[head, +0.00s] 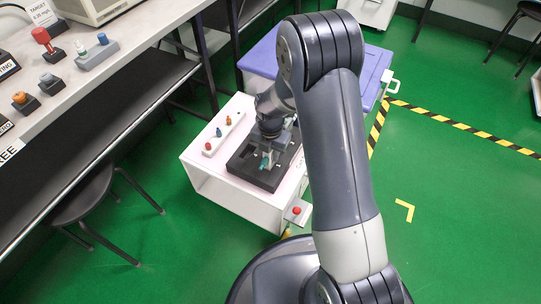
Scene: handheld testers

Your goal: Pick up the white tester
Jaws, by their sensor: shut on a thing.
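My gripper (266,158) is low over the black tray (262,181) on the white cart, its fingers pointing down. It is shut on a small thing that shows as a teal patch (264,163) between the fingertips. Most of that thing is hidden by the fingers, so I cannot tell whether it is the white tester or whether it touches the tray. No other white tester can be made out clearly on the cart.
A white rack (211,150) with red, blue and orange pieces stands left of the tray. A red button box (297,211) sits at the cart's front right corner. A blue-lidded bin (370,75) is behind. The bench (140,20) runs along the left. Green floor is open at right.

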